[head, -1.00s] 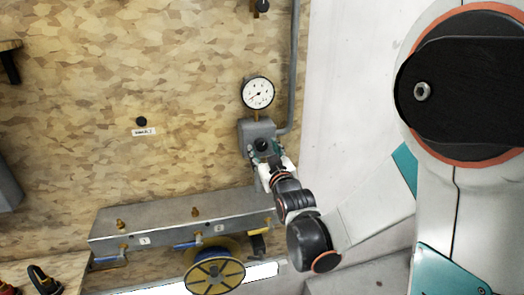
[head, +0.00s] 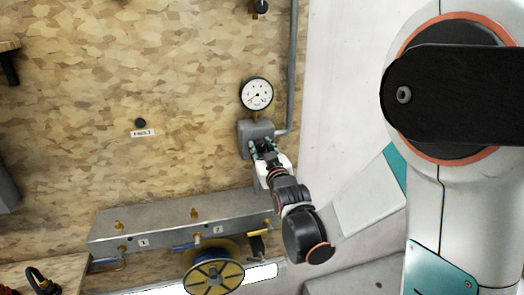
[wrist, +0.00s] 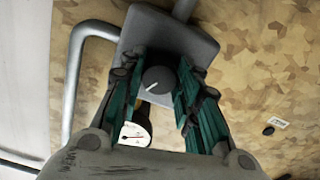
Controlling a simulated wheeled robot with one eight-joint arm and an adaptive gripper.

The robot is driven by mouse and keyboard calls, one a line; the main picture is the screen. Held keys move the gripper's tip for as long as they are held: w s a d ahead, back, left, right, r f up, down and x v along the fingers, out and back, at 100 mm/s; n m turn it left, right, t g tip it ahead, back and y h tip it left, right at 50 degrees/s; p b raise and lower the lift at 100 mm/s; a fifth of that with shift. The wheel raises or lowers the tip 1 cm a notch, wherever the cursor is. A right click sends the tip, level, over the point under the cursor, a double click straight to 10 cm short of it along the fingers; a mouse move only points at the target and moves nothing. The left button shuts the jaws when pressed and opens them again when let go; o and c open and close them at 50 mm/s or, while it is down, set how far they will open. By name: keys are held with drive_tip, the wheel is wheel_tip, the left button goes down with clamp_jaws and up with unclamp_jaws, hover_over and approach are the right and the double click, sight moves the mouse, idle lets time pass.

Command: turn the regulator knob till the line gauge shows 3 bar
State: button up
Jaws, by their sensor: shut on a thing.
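The regulator is a grey box (head: 245,137) on the wood-chip wall. Its dark round knob (wrist: 157,80) has a white pointer line and shows clearly in the wrist view. My gripper (head: 264,148) has its teal fingers on both sides of the knob and is shut on it; in the head view the fingers mostly hide the knob. The round white line gauge (head: 257,94) sits just above the box. Its needle seems to point to the lower left, but the figures are too small to read. Part of the gauge face (wrist: 135,134) also shows in the wrist view, upside down.
A grey pipe (head: 293,70) runs up from the right of the box. A labelled black peg (head: 140,122) is on the wall at left. The wall between is clear.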

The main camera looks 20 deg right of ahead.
drive_tip(key=shift+m, duration=0.3)
drive_tip(key=m+b, duration=0.1)
drive_tip(key=m, duration=0.5)
drive_tip(key=shift+b, duration=0.3)
drive_tip(key=m, duration=0.7)
drive_tip(key=shift+b, duration=0.4)
drive_tip(key=o, duration=1.1)
drive_tip(key=shift+c, duration=0.2)
